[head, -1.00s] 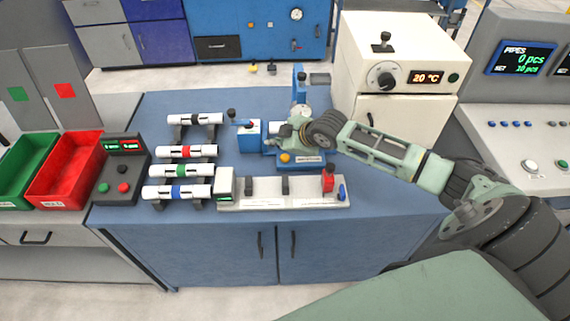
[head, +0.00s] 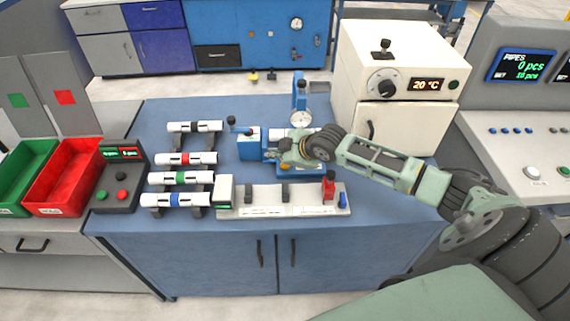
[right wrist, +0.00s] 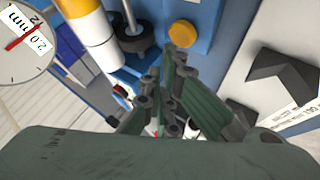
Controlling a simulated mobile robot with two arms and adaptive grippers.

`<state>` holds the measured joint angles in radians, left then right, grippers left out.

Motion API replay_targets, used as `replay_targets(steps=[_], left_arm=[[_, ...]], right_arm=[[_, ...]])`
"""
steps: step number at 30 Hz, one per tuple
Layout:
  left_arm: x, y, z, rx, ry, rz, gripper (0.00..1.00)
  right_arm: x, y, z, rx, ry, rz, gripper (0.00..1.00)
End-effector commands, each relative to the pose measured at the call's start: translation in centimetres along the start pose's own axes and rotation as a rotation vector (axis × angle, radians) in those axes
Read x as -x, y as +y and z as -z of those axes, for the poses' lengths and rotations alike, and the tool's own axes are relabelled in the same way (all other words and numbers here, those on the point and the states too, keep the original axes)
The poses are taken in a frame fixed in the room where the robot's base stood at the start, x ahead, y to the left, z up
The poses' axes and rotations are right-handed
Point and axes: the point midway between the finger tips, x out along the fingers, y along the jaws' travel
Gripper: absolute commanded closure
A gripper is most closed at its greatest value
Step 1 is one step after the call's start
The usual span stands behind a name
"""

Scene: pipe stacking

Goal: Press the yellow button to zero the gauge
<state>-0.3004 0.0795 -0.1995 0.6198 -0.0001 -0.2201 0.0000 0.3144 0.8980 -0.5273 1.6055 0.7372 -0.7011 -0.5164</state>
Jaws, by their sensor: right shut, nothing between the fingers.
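The yellow button (right wrist: 183,33) sits on a blue base (right wrist: 205,13) in the right wrist view. In the head view only part of the button (head: 284,167) shows, just in front of my right gripper. My right gripper (right wrist: 170,52) is shut and empty, its fingertips close to the button's lower left edge; I cannot tell whether they touch it. In the head view my right gripper (head: 288,153) is over the gauge's blue base. The gauge dial (right wrist: 22,42) is partly cut off; the dial (head: 302,118) is too small to read in the head view. My left gripper is out of view.
A pale fixture (head: 262,207) is in front. Several banded pipes (head: 200,159) lie on supports to the left. A white oven (head: 375,65) stands behind right. The blue tabletop front right is clear.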

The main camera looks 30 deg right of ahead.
Motion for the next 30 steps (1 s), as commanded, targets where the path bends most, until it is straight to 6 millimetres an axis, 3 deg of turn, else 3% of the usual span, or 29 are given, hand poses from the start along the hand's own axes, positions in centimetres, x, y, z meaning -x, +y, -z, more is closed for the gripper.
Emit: replay_targets(steps=[30], left_arm=[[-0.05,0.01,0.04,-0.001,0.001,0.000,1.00]], right_arm=[[-0.57,-0.41,-0.41,0.000,0.001,-0.001,1.00]])
